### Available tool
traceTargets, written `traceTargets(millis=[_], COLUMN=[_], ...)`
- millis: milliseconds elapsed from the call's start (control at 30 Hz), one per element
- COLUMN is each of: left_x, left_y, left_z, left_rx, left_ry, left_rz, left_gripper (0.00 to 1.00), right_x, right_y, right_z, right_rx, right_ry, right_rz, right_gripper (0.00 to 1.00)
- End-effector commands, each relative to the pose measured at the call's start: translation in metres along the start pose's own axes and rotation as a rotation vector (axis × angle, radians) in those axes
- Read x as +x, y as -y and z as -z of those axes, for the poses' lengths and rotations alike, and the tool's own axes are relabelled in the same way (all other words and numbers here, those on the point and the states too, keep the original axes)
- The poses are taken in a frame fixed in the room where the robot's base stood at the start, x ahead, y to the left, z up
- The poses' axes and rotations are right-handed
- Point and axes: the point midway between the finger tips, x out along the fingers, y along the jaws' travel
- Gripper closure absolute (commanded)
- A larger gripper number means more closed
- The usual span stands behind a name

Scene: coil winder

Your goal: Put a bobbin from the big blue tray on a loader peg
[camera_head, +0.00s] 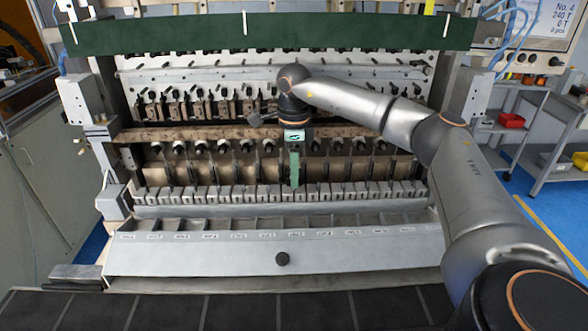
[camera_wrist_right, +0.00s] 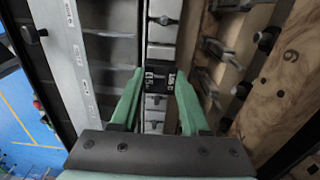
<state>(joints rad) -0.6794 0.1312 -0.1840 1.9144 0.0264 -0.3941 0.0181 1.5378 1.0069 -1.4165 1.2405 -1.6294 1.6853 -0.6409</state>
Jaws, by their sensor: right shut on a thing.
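My right gripper (camera_head: 294,182) points down at the middle of the coil winder, over the row of grey blocks (camera_head: 235,193). In the right wrist view its two green fingers (camera_wrist_right: 158,84) are shut on a small black bobbin (camera_wrist_right: 160,77) with white marks. In the head view the bobbin is too small to tell apart from the fingertips. A pale strip with several blocks (camera_wrist_right: 160,30) runs behind the bobbin in the wrist view; I cannot tell whether they touch. Single loader pegs are not clear. The big blue tray and my left gripper are not in view.
A sloped grey cover (camera_head: 190,255) with a black knob (camera_head: 282,259) lies in front of the blocks. Rows of black spindles (camera_head: 200,147) and a dark green bar (camera_head: 180,35) lie behind and above. A shelf trolley with a red bin (camera_head: 511,120) stands at the right.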

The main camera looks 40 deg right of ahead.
Motion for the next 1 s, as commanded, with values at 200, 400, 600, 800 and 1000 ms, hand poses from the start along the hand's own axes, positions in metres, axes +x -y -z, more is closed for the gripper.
traceTargets(millis=[200,400,600,800,1000], left_x=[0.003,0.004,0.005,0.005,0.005], left_y=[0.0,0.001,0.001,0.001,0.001], left_z=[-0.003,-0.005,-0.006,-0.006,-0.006], left_rx=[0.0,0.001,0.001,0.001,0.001], left_ry=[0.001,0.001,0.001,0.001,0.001], left_rz=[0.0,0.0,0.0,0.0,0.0], left_gripper=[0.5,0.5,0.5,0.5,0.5], right_x=[0.008,0.014,0.018,0.017,0.017], right_y=[0.0,0.0,0.0,0.0,0.0], right_z=[0.0,0.0,0.0,0.0,0.0], right_rx=[0.0,0.0,0.0,0.0,0.0], right_ry=[-0.001,0.0,0.001,0.001,0.0], right_rz=[0.0,0.0,0.001,0.001,0.0], right_gripper=[1.0,1.0,0.53,0.31,0.19])
